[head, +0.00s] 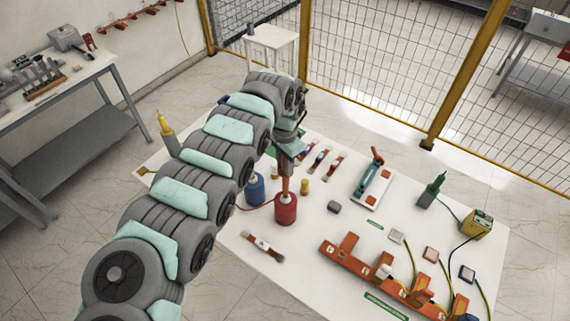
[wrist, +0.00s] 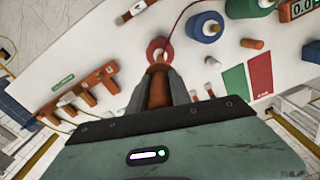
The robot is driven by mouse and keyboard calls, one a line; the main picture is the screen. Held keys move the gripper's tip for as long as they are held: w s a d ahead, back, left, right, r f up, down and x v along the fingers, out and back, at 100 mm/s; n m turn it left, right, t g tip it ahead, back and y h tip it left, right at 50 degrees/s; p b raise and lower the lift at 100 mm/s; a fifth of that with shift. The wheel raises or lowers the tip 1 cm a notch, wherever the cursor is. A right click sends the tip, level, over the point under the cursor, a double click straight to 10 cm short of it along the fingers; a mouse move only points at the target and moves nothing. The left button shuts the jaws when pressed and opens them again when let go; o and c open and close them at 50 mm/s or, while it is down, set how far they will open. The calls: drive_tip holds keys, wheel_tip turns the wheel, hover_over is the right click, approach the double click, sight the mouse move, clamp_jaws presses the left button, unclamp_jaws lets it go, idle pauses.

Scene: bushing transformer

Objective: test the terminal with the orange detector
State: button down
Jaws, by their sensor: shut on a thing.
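My gripper (head: 288,152) is shut on the orange detector (head: 285,184), which points down from it over the white table. In the wrist view, the detector (wrist: 157,92) sits between the two dark fingers of my gripper (wrist: 158,76). Its lower end is over the top of a red cylinder (head: 287,209), which shows as a red ring in the wrist view (wrist: 158,46). The terminal at the cylinder's top is mostly hidden by the detector, so I cannot tell whether they touch. A blue cylinder (head: 254,189) stands beside the red one.
A small yellow cylinder (head: 304,186) and a dark block (head: 334,207) stand nearby. An orange rack (head: 345,257) lies toward the front right. A grey-green tool (head: 432,190) and a yellow meter (head: 477,223) stand at the right. A red cable (wrist: 176,22) runs between the cylinders.

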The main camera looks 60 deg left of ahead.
drive_tip(key=shift+r+p, duration=1.25)
drive_tip(key=shift+r, duration=2.2)
drive_tip(key=shift+w, duration=0.1)
